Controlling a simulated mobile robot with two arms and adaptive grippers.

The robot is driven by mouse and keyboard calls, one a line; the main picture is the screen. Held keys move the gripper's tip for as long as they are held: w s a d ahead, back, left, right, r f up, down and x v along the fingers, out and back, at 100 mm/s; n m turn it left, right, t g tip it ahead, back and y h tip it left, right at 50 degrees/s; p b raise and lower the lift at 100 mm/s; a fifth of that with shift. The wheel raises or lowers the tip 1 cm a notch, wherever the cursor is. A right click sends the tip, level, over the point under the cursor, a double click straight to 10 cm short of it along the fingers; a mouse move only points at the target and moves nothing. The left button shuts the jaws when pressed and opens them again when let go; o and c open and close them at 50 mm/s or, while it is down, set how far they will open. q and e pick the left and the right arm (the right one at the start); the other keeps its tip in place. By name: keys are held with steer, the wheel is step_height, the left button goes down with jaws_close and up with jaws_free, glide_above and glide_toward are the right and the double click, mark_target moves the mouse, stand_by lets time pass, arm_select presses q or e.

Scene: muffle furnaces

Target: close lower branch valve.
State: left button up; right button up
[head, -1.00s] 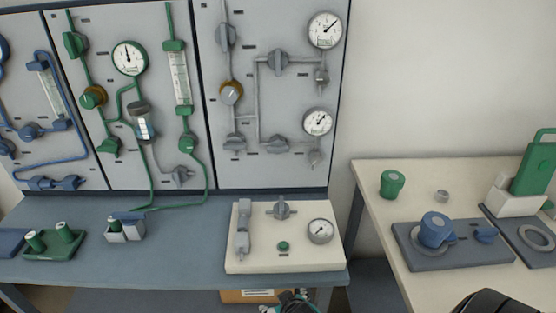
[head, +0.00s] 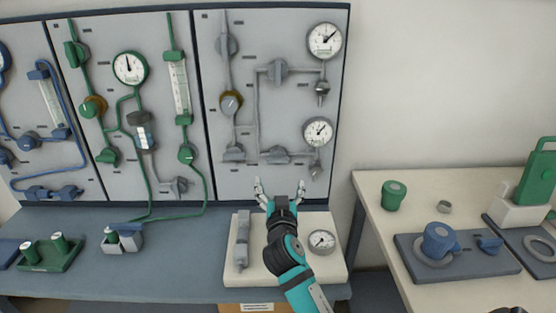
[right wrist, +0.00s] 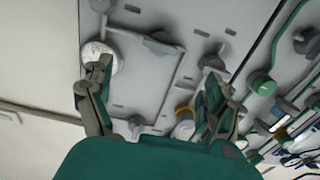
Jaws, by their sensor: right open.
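The lower branch valve (head: 276,155) is a grey valve on the lower horizontal pipe of the grey panel (head: 225,185), left of the lower gauge (head: 317,132). Its handle angle is too small to tell. The upper branch valve (head: 278,70) sits above it. My right gripper (head: 279,187) is open and empty, fingers pointing up, just below the lower valve and apart from it in the picture. In the right wrist view, the open fingers (right wrist: 158,72) spread in front of the panel, with the lower valve (right wrist: 160,46) between and beyond them. My left gripper is not in view.
Green and blue piping panels are to the left. A cream table (head: 375,178) with a green jar (head: 393,195) is at right.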

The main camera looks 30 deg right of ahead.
mark_target(278, 162)
steer(key=p+x, duration=0.1)
steer(key=x, duration=1.2)
steer(key=shift+w+d, duration=0.15)
steer(key=shift+w, duration=0.2)
steer(key=shift+f, duration=0.1)
steer(key=c, duration=1.2)
